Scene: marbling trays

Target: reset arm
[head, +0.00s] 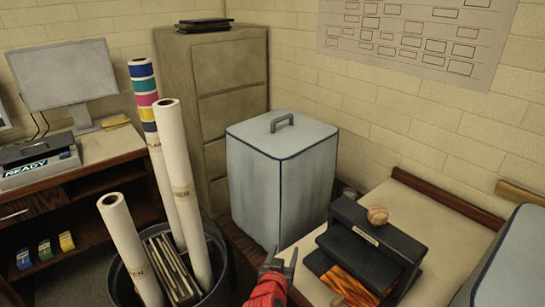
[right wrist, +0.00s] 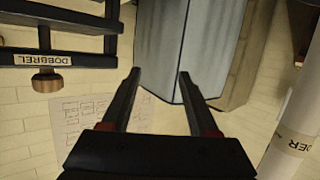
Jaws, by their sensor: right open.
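My right gripper (head: 280,258) reaches in from the bottom middle of the head view, red behind dark fingers. Its two fingers are spread apart with nothing between them. In the right wrist view the open fingers (right wrist: 159,75) point toward a pale blue-grey box (right wrist: 160,45). In the head view that box (head: 282,190), with dark edges and a top handle, stands beyond the gripper. I cannot tell the exact gap between them. My left gripper is not in view.
A black stacked tray unit (head: 380,232) with a round wooden knob (head: 378,215) stands right of the gripper on a pale worktop (head: 440,215). A dark bin (head: 222,270) with paper rolls (head: 183,190) is at left. A filing cabinet (head: 232,85) stands behind.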

